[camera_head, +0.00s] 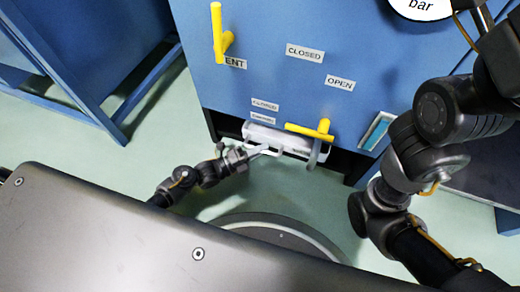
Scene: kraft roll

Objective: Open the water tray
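The water tray (291,140) appears to be the pale grey-white front low on the blue machine, in a dark opening. A grey handle or bracket (315,153) hangs at its right part. My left gripper (268,150) reaches in from the left to the tray's front, at or very near its lower edge. Its fingers are small and blend with the pale tray, so I cannot tell whether they are open, shut or touching. My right arm rises on the right and leaves the view at the top right; its gripper does not show.
A yellow lever (311,130) sticks out just above the tray's right part. Another yellow lever (218,40) stands higher at the left, by the labels. A blue frame (95,105) stands at the left. Pale green floor is clear before the machine.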

